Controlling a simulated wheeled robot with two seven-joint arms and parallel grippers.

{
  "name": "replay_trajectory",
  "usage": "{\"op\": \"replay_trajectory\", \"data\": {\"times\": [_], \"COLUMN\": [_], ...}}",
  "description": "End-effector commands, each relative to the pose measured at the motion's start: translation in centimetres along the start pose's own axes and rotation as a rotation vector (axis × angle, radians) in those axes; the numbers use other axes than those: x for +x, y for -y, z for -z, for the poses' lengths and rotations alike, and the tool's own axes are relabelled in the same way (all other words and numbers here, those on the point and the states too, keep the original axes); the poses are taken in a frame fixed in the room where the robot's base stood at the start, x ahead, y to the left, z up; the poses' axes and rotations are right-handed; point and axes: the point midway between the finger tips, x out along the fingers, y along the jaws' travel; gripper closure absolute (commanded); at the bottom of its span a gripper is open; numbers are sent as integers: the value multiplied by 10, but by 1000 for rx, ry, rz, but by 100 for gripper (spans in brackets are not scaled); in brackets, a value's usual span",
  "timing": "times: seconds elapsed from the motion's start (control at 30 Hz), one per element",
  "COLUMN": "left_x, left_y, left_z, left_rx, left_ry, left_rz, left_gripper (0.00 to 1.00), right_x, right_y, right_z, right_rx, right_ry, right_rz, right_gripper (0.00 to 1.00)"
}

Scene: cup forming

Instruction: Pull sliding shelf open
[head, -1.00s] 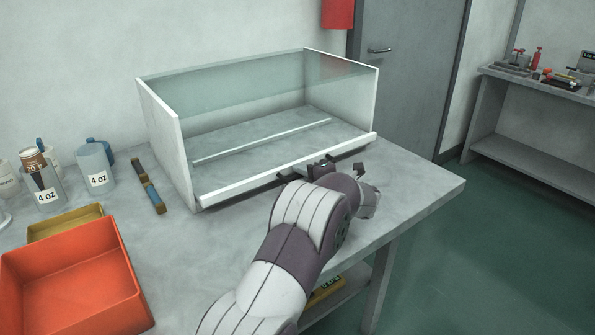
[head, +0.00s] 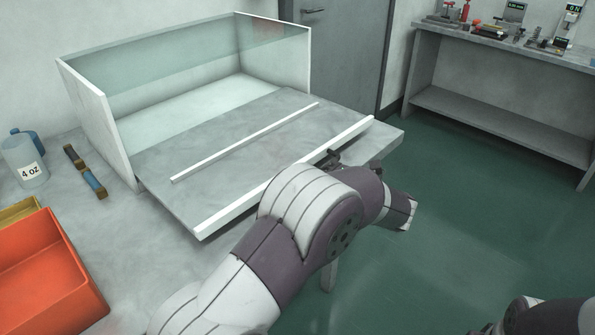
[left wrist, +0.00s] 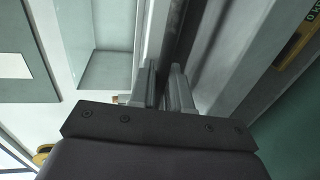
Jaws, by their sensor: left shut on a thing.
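The sliding shelf (head: 215,150) is a grey panel with a white front bar (head: 240,194) and a thin white strip across its middle. It extends forward out of a white cabinet (head: 108,125) with glass panels, over the table's front part. My left gripper (head: 330,158) is at the front bar, right of its middle, partly hidden by my arm. In the left wrist view its two fingers (left wrist: 166,88) are closed on a part at the shelf's front edge; the gripped part itself is mostly hidden. At the bottom right of the head view is a piece of my other arm; its gripper is not shown.
An orange bin (head: 45,275), a jug marked 4 OZ (head: 24,162) and small blue and brown items (head: 92,181) are on the table (head: 150,255) at left. A side bench (head: 500,50) with tools stands at back right. Floor ahead is clear.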

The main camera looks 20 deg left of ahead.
Motion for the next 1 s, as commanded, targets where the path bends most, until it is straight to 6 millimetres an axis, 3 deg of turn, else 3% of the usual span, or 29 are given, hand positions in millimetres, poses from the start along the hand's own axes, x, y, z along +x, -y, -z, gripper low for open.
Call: {"op": "replay_trajectory", "data": {"times": [0.37, 0.4, 0.73, 0.87, 1.0], "left_x": [-2, -2, -4, -26, -66], "left_y": [1, 1, 0, 0, 0], "left_z": [0, 0, 0, -1, -1], "left_rx": [1, 1, 0, 0, 1], "left_ry": [-2, -2, 0, 4, 5], "left_rz": [1, 1, 1, 1, 0], "left_gripper": [100, 73, 71, 71, 71], "right_x": [0, 0, 0, -3, -6], "right_y": [0, 0, 0, 0, 0], "right_z": [0, 0, 0, 0, 1], "right_rx": [0, 0, 0, 0, 0], "right_ry": [0, 0, 0, 0, 0], "right_rz": [0, 0, 0, 0, 0], "right_gripper": [23, 23, 23, 23, 23]}}
